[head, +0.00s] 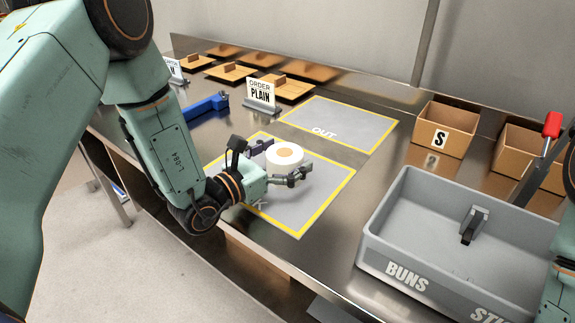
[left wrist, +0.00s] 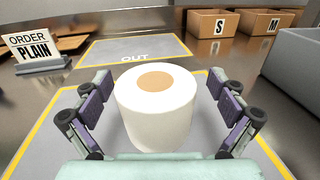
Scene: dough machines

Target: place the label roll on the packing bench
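The label roll (head: 285,154) is white with a tan core and stands upright over the yellow-edged grey mat (head: 318,208) on the steel packing bench. In the left wrist view the roll (left wrist: 155,115) is between the spread fingers, with a small gap showing on each side. My left gripper (head: 280,164) is open around it, low over the bench. The roll's underside is hidden, so I cannot tell whether it rests on the mat. My right gripper is not in view.
An "ORDER PLAIN" sign (head: 261,95) and the OUT mat (head: 340,124) lie behind. A blue tool (head: 205,106) is at left. Cardboard boxes (head: 446,127) stand at back right. A grey BUNS bin (head: 400,235) and a red-handled lever (head: 552,125) are at right.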

